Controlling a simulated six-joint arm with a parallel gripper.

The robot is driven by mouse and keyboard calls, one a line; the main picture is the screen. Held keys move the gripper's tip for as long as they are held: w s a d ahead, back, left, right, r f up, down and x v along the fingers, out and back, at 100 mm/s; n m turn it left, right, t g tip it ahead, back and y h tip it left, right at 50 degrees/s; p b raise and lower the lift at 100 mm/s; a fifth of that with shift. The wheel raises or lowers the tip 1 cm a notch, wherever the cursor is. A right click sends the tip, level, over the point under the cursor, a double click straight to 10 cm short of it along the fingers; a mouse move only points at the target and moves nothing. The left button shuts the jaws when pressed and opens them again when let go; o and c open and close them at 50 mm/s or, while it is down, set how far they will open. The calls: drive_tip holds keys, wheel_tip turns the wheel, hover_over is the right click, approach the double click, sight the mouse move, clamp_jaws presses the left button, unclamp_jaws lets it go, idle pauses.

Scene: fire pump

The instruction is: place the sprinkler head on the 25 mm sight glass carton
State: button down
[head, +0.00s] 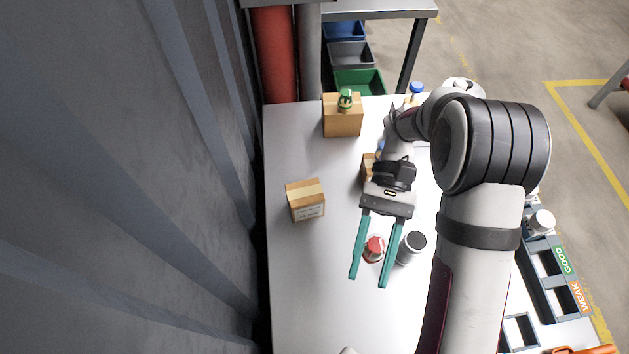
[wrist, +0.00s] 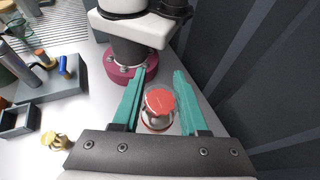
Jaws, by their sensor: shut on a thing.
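My gripper (head: 369,282) points down over the table with its teal fingers spread around a small red-topped piece (head: 375,245). In the wrist view the piece (wrist: 159,105) has a round red top, a clear or shiny body and a reddish lower rim. I cannot tell for sure that it is the sprinkler head. A small brass piece (wrist: 55,141) lies left of the fingers in the wrist view. Cardboard cartons stand on the table: one at the left (head: 306,203), one at the back (head: 342,122) bearing a green-and-brass piece (head: 345,99), and one partly behind my gripper (head: 368,169). Their labels are unreadable.
A dark-topped cylinder (head: 412,247) stands just right of my gripper. A sorting tray marked GOOD and WEAK (head: 549,275) lies at the right. A corrugated wall (head: 150,180) borders the table's left side. The table's front left (head: 305,290) is clear.

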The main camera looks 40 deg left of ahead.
drive_tip(key=w+a+r+m+t+y, duration=0.6)
drive_tip(key=w+a+r+m+y, duration=0.5)
drive_tip(key=m+y, duration=0.6)
drive_tip(key=shift+t, duration=0.3)
drive_tip(key=s+a+f, duration=0.1)
drive_tip(key=a+f, duration=0.2)
drive_tip(key=f, duration=0.1)
drive_tip(key=s+a+f, duration=0.1)
drive_tip(key=a+f, duration=0.3)
drive_tip(key=s+a+f, duration=0.2)
drive_tip(key=a+f, duration=0.2)
drive_tip(key=f, duration=0.1)
drive_tip(key=shift+s+a, duration=0.1)
drive_tip(key=shift+a, duration=0.1)
hover_over(291, 190)
wheel_tip(291, 190, down, 4)
drive_tip(key=shift+f, duration=0.15)
drive_tip(key=shift+c, duration=2.2)
unclamp_jaws()
drive_tip(key=shift+f, duration=0.1)
